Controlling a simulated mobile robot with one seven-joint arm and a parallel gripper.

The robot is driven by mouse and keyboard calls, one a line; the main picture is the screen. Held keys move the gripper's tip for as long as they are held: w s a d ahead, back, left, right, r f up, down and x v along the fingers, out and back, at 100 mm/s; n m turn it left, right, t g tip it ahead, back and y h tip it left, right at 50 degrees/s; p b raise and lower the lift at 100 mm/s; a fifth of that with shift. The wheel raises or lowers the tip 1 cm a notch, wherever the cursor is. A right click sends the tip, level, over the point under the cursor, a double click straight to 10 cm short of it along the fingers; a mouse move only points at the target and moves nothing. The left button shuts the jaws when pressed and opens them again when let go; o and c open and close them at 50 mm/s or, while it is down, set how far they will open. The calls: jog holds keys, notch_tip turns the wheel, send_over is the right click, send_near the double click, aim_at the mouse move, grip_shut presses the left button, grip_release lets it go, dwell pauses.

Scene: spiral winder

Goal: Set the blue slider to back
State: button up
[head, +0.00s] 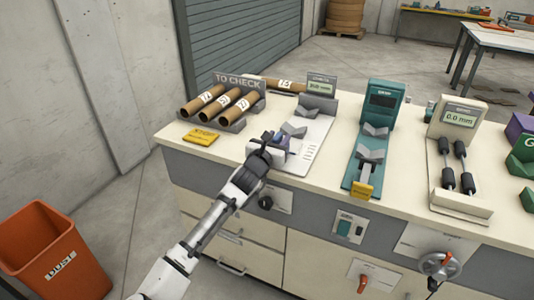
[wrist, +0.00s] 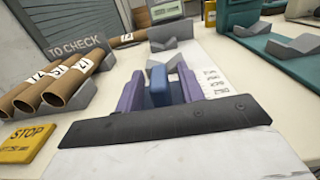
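The blue slider (wrist: 158,86) stands upright in the wrist view, on the near part of a white plate with printed marks along its right side. My gripper (wrist: 159,92) is at it, with one purple finger on each side of the blue piece. The fingers look very close to it, but I cannot tell whether they touch it. The slider's lower part is hidden by the dark bar of my gripper. In the head view my gripper (head: 273,146) is at the near end of the white plate (head: 308,142) and hides most of the slider.
A TO CHECK rack (head: 239,122) with several cardboard tubes and a yellow STOP sign (head: 201,137) stand to the left. Grey V-blocks (head: 317,104) and a small display (head: 321,86) stand behind. A teal gauge (head: 382,107) is to the right. An orange dust bin (head: 52,255) is on the floor.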

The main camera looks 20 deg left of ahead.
jog(key=s+b, duration=0.3)
jog(key=s, duration=0.9)
jog(key=shift+s+a, duration=0.2)
jog(key=shift+s, duration=0.1)
